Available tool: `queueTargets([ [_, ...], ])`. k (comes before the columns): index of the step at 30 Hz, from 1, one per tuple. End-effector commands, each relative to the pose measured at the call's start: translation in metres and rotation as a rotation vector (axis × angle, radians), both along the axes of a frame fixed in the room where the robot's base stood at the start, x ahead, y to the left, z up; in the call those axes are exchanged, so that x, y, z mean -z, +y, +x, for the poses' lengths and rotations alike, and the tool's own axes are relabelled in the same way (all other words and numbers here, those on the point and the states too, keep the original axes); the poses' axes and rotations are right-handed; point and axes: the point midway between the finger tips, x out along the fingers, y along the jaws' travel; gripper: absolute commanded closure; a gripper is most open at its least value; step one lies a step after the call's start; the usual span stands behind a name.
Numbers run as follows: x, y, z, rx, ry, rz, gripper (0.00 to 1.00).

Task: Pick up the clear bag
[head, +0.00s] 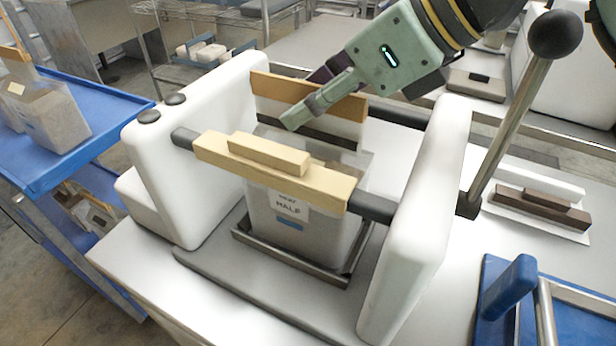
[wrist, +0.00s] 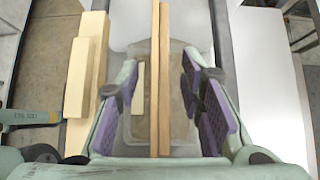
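The clear bag (head: 328,232) stands upright between two white side panels, with a white label reading HALF and a blue mark on its front. A tan bar with a raised block (head: 270,160) crosses in front of its top. A second tan bar (head: 345,105) stands behind. My gripper (head: 306,100) is above the bag's opening, by the rear bar. In the wrist view my gripper (wrist: 161,82) is open, its purple-padded fingers apart on either side of two thin wooden edges (wrist: 160,35). The bag shows below, partly hidden by the fingers and wood. I see no finger contact.
White panels (head: 195,150) (head: 425,220) flank the bag closely. A metal lever with a black knob (head: 555,35) rises at the right. A metal tray (head: 290,265) lies under the bag. A blue cart (head: 85,110) with similar bags stands left; a blue-handled frame (head: 510,285) is front right.

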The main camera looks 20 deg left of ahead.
Motion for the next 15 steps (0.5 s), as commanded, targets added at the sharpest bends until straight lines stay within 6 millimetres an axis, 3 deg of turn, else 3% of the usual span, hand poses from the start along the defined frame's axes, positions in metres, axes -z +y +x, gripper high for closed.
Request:
queueTargets([
  [11, 0.0113, 0.0103, 0.0023, 0.001, 0.0, 0.002, 0.65],
  [15, 0.0111, 0.0103, 0.0022, 0.001, 0.0, 0.002, 0.74],
])
